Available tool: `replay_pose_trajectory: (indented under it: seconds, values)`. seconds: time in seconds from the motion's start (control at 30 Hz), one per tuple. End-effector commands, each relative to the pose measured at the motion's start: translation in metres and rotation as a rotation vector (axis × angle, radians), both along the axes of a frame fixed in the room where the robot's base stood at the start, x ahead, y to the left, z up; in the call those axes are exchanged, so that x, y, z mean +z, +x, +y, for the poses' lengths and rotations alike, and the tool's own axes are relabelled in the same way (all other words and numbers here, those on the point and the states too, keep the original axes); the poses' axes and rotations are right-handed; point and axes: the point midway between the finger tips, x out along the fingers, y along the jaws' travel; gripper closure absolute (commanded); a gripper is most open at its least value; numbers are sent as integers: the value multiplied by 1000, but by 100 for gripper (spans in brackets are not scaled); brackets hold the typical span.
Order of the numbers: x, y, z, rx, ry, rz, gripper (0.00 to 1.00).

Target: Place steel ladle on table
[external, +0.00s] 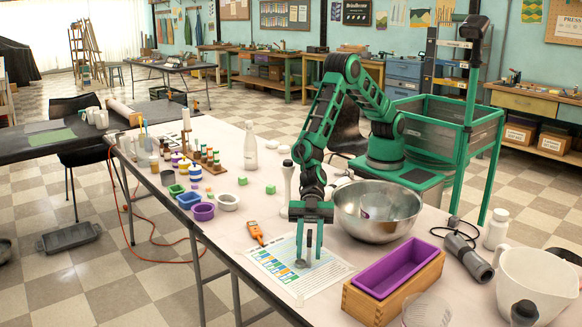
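My gripper (309,240) points straight down over the printed sheet on the table (232,243), left of the steel bowl. A thin grey upright piece with a small round dark end (301,263) shows at the fingers, low over the sheet. It looks like the steel ladle, but it is too small to be sure. I cannot tell whether the fingers press on it or whether its end touches the sheet.
A large steel bowl (377,210) stands right of my gripper. A purple mold in a wooden box (393,285) is at the front. An orange handheld device (257,233) lies left of the sheet. Small colored cups (203,211) stand further left. Bare tabletop lies around the green cubes.

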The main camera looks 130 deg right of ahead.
Motion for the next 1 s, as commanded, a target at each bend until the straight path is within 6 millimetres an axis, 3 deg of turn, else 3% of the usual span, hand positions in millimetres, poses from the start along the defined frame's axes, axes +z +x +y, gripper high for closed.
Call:
replay_pose_trajectory:
  seconds: [0.6, 1.0]
  values:
    - [40, -67, -69, -2, 0, 0, 70]
    - [44, -77, -77, 0, 0, 1, 70]
